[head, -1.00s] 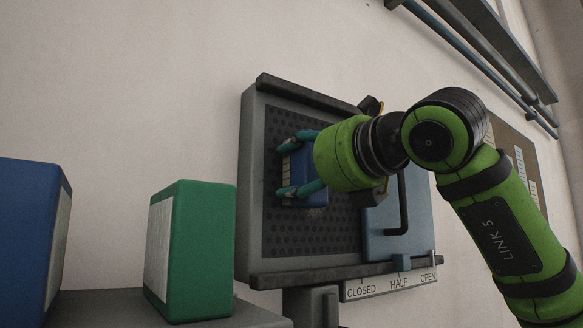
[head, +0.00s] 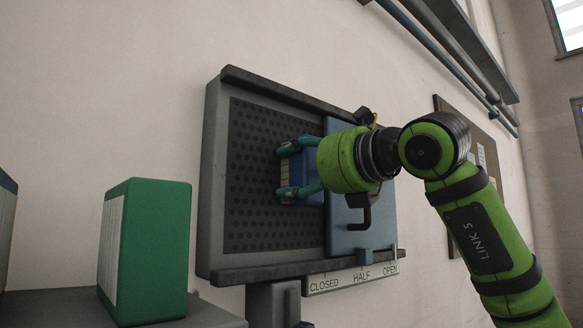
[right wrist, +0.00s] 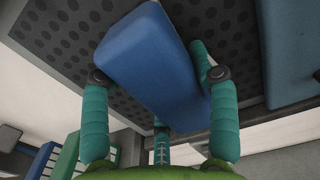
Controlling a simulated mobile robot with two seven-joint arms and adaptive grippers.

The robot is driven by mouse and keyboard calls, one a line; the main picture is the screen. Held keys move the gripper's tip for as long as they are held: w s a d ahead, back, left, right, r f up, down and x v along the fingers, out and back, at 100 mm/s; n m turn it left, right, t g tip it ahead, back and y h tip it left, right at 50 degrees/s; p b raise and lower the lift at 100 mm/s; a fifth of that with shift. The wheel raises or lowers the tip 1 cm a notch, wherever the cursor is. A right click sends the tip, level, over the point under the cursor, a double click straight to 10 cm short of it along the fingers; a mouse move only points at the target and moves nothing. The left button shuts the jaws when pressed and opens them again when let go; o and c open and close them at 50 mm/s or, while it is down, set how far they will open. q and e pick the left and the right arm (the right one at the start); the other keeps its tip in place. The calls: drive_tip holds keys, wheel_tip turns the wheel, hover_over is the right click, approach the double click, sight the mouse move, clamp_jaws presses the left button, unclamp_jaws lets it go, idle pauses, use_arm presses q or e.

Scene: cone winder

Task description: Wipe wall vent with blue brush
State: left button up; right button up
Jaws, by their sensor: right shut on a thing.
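The wall vent is a grey frame around a dark perforated panel (head: 255,125). A blue-grey sliding shutter (head: 350,236) with a black handle covers its right part. My right gripper (head: 285,172) has its teal fingers shut on the blue brush (head: 300,168), at the right side of the exposed perforated panel, next to the shutter's edge. In the right wrist view the brush (right wrist: 150,60) is a blue block between the fingers, over the dark holes. Its face toward the vent is hidden, so I cannot tell whether it touches. My left gripper is out of view.
A label strip (head: 350,276) under the vent reads CLOSED, HALF, OPEN; the shutter's tab is near HALF. A green box (head: 150,250) stands on a grey shelf (head: 50,305) at lower left. Pipes (head: 440,55) run along the wall above right, over a board (head: 485,150).

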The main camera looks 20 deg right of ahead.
sight(242, 157)
drive_tip(key=shift+w+d+r+p, duration=0.1)
drive_tip(key=shift+w+d+p, duration=0.2)
drive_tip(key=shift+d, duration=0.45)
drive_tip(key=shift+w+d, duration=0.2)
drive_tip(key=shift+d, duration=0.35)
drive_tip(key=shift+w+d, duration=0.15)
drive_tip(key=shift+d, duration=0.4)
drive_tip(key=shift+s+a+r+p, duration=0.2)
drive_tip(key=shift+a+r+p, duration=0.55)
drive_tip(key=shift+p, duration=0.1)
drive_tip(key=shift+s+a+b, duration=0.2)
drive_tip(key=shift+s+a, duration=0.05)
drive_tip(key=shift+a, duration=0.5)
drive_tip(key=shift+s+a+b, duration=0.15)
drive_tip(key=shift+s+a, duration=0.1)
drive_tip(key=shift+a, duration=0.45)
drive_tip(key=shift+s+a, duration=0.25)
drive_tip(key=shift+a, duration=0.35)
drive_tip(key=shift+s+a+b, duration=0.25)
drive_tip(key=shift+a, duration=0.4)
drive_tip(key=shift+s+a+b, duration=0.2)
drive_tip(key=shift+a, duration=0.4)
drive_tip(key=shift+s+a+b, duration=0.3)
drive_tip(key=shift+s+a, duration=0.05)
drive_tip(key=shift+a, duration=0.4)
drive_tip(key=shift+s+a, duration=0.2)
drive_tip(key=shift+a, duration=0.35)
drive_tip(key=shift+s+a, duration=0.15)
drive_tip(key=shift+a, duration=0.4)
drive_tip(key=shift+d, duration=0.1)
